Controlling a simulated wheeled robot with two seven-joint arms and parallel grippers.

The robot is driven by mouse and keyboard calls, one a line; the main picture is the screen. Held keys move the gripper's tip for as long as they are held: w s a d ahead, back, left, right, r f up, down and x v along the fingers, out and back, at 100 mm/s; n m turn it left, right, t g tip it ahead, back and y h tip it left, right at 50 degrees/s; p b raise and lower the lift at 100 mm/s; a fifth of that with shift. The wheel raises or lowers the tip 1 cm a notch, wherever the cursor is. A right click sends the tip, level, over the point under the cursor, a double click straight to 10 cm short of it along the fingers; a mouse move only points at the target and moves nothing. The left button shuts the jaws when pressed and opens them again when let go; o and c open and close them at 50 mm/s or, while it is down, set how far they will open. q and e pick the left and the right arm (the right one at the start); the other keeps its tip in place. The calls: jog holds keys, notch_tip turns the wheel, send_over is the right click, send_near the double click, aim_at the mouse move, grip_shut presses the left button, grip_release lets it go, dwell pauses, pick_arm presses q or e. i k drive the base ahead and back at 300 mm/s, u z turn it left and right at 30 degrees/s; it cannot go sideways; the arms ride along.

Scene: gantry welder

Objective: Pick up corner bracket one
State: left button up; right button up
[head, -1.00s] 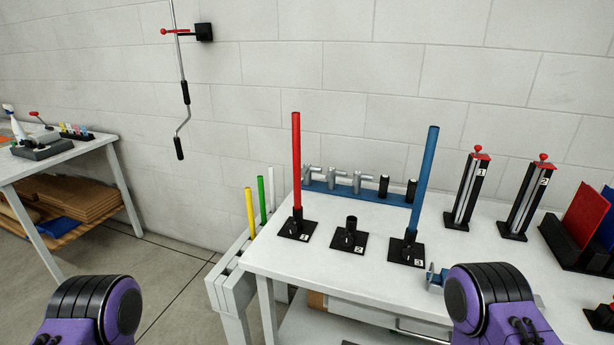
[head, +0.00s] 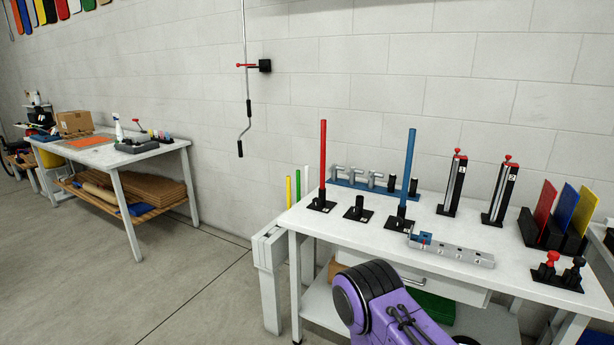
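No part in the head view can be surely told as corner bracket one. A long grey block (head: 465,255) with small numbered labels lies near the front edge of the white table (head: 350,238). A small blue piece (head: 425,238) with some red on it sits at the block's left end. Neither gripper is in view. Only a purple and black link of one of my arms shows at the bottom, in front of the table's front edge.
A red rod (head: 322,155) and a blue rod (head: 409,165) stand upright in black bases. Two upright black holders (head: 454,185) (head: 501,190) and coloured plates (head: 545,205) stand farther right. A second table (head: 90,152) is at the left, with open floor (head: 190,285) between.

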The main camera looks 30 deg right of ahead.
aim_at(334, 168)
jog(key=z, duration=0.6)
jog(key=i, duration=0.55)
jog(key=z, duration=0.8)
jog(key=i, duration=0.8)
jog(key=u, duration=0.2)
